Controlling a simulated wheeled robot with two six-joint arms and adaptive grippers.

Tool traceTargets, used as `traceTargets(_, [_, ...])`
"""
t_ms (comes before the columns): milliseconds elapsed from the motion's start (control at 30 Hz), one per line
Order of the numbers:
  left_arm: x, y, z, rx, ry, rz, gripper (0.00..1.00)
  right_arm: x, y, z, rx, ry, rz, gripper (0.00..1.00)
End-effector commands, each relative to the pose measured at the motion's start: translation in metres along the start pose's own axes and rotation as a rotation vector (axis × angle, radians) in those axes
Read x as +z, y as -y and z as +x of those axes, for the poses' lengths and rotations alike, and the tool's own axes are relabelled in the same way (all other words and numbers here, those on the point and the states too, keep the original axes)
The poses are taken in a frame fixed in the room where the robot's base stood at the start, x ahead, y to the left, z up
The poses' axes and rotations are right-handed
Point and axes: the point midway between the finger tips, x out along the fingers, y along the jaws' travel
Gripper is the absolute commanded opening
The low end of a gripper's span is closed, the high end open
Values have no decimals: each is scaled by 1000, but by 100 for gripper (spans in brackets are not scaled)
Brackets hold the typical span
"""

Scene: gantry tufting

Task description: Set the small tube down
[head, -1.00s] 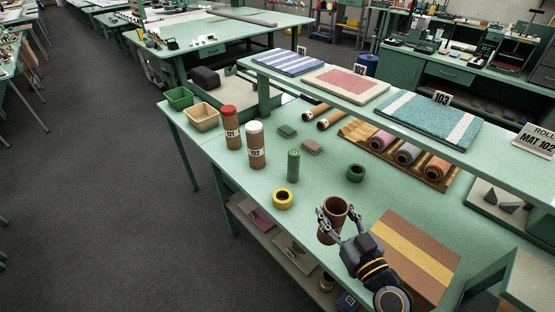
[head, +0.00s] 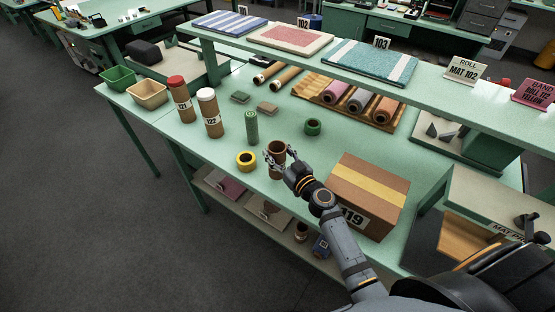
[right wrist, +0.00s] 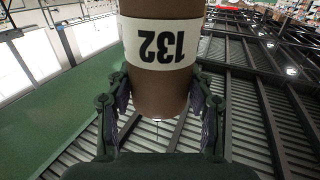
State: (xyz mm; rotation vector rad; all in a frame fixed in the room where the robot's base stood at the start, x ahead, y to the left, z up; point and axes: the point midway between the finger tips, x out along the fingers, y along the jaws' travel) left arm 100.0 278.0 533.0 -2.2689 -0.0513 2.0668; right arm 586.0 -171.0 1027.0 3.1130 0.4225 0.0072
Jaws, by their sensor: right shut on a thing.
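The small tube (head: 277,163) is an open brown cylinder, upright between the yellow tape roll (head: 246,161) and the cardboard box in the head view. My right gripper (head: 280,157) is shut on it, with fingers on either side. In the right wrist view the tube (right wrist: 160,85) fills the upper middle. Its white label reads 132, upside down in that picture, and the right gripper's fingers (right wrist: 160,110) clasp its sides. I cannot tell whether its bottom touches the green table (head: 232,178). My left gripper is not in view.
A cardboard box (head: 368,196) with a yellow stripe stands right of the tube. A green roll (head: 313,127), a green cylinder (head: 251,127) and capped tubes 121 (head: 181,103) and 122 (head: 210,117) stand nearby. A raised shelf (head: 300,52) runs along the back.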

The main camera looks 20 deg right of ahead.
Motion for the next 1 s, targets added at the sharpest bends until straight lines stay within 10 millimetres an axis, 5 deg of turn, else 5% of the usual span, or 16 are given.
traceTargets(100, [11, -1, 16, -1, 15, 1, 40, 26, 0, -1, 0, 3, 2, 21])
traceTargets(567, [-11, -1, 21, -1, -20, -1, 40, 31, 0, -2, 0, 2, 1, 21])
traceTargets(600, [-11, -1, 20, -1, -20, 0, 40, 30, 0, -2, 0, 2, 1, 56])
traceTargets(700, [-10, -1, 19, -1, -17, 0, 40, 30, 0, -2, 0, 3, 1, 69])
traceTargets(767, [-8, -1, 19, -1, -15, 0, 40, 30, 0, -2, 0, 3, 1, 76])
traceTargets(1000, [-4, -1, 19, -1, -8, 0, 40, 30, 0, -2, 0, 3, 1, 76])
